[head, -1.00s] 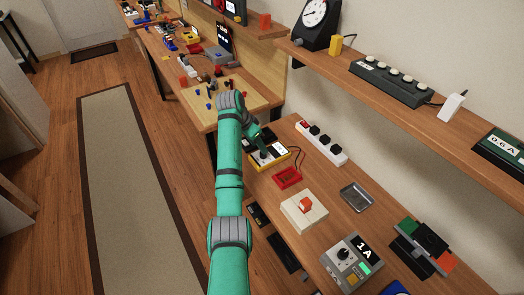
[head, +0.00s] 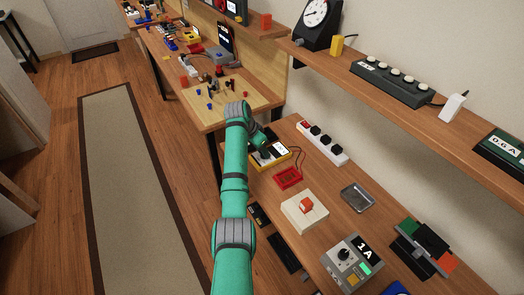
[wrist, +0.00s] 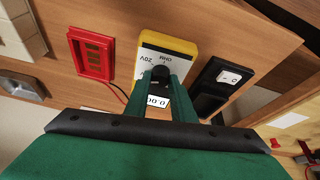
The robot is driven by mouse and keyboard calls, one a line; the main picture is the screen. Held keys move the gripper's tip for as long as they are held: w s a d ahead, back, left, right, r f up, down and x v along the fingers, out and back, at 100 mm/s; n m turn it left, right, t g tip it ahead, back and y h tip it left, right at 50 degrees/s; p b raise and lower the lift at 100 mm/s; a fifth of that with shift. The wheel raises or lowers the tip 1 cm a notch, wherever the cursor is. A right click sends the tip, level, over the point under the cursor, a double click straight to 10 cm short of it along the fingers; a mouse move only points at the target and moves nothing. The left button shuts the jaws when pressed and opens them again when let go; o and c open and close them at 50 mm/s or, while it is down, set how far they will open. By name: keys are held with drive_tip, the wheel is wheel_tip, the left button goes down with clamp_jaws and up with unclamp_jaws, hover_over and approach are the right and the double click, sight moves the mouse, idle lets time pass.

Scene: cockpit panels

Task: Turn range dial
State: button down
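The yellow multimeter (head: 283,157) lies on the bench, and its white face with range marks shows in the wrist view (wrist: 168,46). Its black range dial (wrist: 160,75) sits between the green fingertips of my gripper (wrist: 162,80). The fingers stand apart by about the dial's width, one on each side of it. I cannot tell whether they press on it. The display, reading about 0.00, shows between the fingers.
A red tray-like block (head: 287,178) lies beside the meter with a dark lead. A black device with a white switch (wrist: 224,82) is close on the other side. A white power strip (head: 322,143) and a cream box with a red switch (head: 305,210) are nearby.

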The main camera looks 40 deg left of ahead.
drive_tip(key=shift+n, duration=0.4)
drive_tip(key=n, duration=0.1)
drive_tip(key=n+y, duration=0.1)
drive_tip(key=n, duration=0.1)
drive_tip(key=shift+d+y, duration=0.2)
drive_tip(key=shift+y, duration=0.1)
drive_tip(key=n+y, duration=0.1)
drive_tip(key=n, duration=0.2)
drive_tip(key=shift+d+n, duration=0.1)
drive_tip(key=shift+n, duration=0.2)
drive_tip(key=n+y, duration=0.1)
drive_tip(key=n, duration=0.3)
drive_tip(key=shift+d+g+y, duration=0.15)
drive_tip(key=shift+g+y, duration=0.25)
drive_tip(key=shift+w+n+g+y, duration=0.1)
drive_tip(key=shift+n+g+y, duration=0.3)
drive_tip(key=shift+n, duration=1.1)
drive_tip(key=c, duration=1.5)
unclamp_jaws()
